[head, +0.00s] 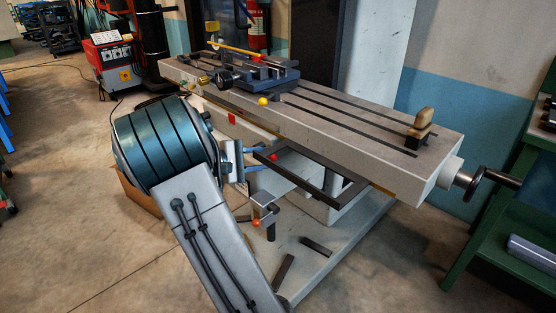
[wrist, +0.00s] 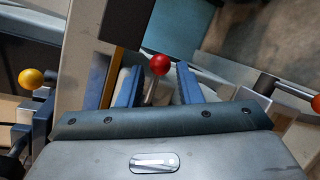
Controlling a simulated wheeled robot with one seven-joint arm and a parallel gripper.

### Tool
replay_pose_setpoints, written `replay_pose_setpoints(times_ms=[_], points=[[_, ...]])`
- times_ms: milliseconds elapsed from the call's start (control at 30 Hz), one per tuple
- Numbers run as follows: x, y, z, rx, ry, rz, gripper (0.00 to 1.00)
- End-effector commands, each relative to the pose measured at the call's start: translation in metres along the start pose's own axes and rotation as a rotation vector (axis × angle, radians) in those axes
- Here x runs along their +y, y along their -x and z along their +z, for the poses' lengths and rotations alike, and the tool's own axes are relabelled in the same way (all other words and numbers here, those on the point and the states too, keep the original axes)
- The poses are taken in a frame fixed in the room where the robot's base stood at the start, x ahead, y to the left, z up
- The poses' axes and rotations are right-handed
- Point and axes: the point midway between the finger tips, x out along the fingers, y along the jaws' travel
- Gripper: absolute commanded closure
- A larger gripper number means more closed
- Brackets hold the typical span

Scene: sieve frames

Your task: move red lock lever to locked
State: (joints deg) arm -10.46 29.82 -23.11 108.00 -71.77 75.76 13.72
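The red lock lever ends in a red ball knob (head: 273,157) on a short metal stem, below the front edge of the machine table. In the wrist view the red knob (wrist: 159,64) shows near the middle, its stem slanting down between my two blue fingers. My gripper (head: 262,157) is open at the lever, with fingers spread to either side. In the wrist view my gripper (wrist: 157,80) shows a gap between each finger and the stem. The base of the lever is hidden by my gripper body.
The long slotted machine table (head: 350,122) lies above and behind my gripper, with a blue vise (head: 250,72) on it. A yellow ball knob (head: 263,101) is at its front edge. An orange ball knob (head: 256,222) is below. A dark rectangular frame (head: 330,198) is close on the right.

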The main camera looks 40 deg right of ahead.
Motion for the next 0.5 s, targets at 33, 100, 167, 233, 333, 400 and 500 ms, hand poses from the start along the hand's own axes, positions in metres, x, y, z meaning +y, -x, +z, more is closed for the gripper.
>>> replay_pose_setpoints(times_ms=[33, 100, 167, 233, 333, 400, 500], points=[[-0.002, -0.011, -0.001, -0.001, 0.000, -0.001, 0.68], [-0.002, -0.025, -0.001, -0.001, 0.000, -0.001, 0.68], [-0.002, -0.034, 0.000, -0.001, 0.000, 0.000, 0.68], [-0.002, -0.043, -0.001, 0.000, 0.000, -0.001, 0.68], [-0.001, -0.052, -0.001, 0.000, 0.000, 0.000, 0.68], [-0.001, -0.056, -0.001, 0.001, 0.000, 0.000, 0.68], [-0.001, -0.059, -0.001, 0.002, 0.000, 0.000, 0.68]])
